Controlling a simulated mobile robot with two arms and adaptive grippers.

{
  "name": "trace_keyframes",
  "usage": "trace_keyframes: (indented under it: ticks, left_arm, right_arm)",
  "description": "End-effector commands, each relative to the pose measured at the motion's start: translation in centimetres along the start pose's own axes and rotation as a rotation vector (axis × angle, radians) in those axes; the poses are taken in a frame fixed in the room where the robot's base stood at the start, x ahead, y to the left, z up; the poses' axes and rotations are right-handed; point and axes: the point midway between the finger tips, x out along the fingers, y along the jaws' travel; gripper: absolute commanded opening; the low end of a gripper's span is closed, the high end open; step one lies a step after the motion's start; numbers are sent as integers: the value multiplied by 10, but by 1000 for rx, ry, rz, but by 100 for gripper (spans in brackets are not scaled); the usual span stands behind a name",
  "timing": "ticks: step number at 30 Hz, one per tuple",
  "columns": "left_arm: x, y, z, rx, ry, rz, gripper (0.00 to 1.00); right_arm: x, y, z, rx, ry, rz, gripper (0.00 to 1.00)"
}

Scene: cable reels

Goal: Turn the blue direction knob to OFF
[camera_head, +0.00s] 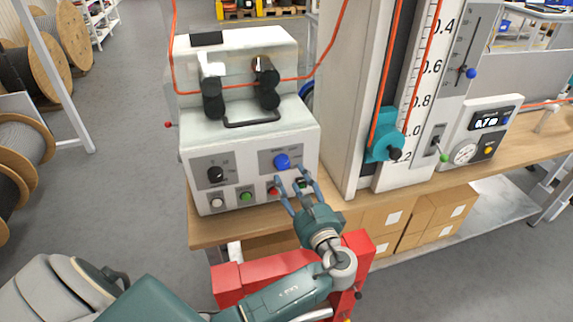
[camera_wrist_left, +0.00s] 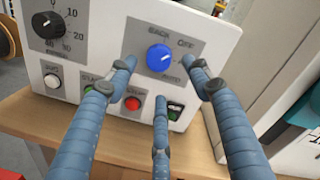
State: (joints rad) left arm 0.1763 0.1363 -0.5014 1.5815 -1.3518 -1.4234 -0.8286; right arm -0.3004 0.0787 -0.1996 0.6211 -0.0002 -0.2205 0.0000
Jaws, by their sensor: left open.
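The blue direction knob (camera_head: 282,161) is on a grey plate on the front of the white control box (camera_head: 200,163). In the left wrist view the knob (camera_wrist_left: 159,58) sits below lettering that reads BACK and OFF, with more lettering at its right. A pale mark shows on its face, but I cannot tell its exact setting. My left gripper (camera_head: 293,182) is open and empty, just in front of and below the knob. In the left wrist view its blue-grey fingers (camera_wrist_left: 160,78) are spread on both sides of and below the knob, apparently not touching it. My right gripper is not in view.
A black dial (camera_head: 216,174) is left of the knob. White, green (camera_head: 246,196) and red (camera_wrist_left: 133,103) buttons and a rocker switch (camera_wrist_left: 174,111) sit below. A tall scale column (camera_head: 350,100) stands close at right. A red structure (camera_head: 235,283) is below the wooden bench (camera_head: 205,232).

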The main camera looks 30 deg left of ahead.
Motion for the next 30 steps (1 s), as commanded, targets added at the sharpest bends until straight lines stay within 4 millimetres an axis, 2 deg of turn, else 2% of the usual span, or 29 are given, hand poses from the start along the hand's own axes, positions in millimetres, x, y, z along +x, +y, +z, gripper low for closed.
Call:
trace_keyframes:
  ticks: [3, 9, 14, 21, 23, 28, 30]
  left_arm:
    - [24, -2, 3, 3, -2, -1, 50]
    - [50, -1, 1, 2, -1, 0, 50]
    - [57, 0, 0, 1, 1, 0, 50]
    - [58, 0, 0, 0, 2, 1, 50]
    - [58, 0, 0, 0, 2, 1, 40]
    - [57, 0, 0, 1, 2, 0, 7]
    - [57, 0, 0, 2, 2, 0, 7]
  right_arm:
    - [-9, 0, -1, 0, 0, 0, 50]
    - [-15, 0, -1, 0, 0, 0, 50]
    - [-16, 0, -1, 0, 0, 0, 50]
    - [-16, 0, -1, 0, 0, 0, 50]
    - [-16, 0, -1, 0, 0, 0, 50]
    - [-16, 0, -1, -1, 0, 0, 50]
    - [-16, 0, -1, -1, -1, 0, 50]
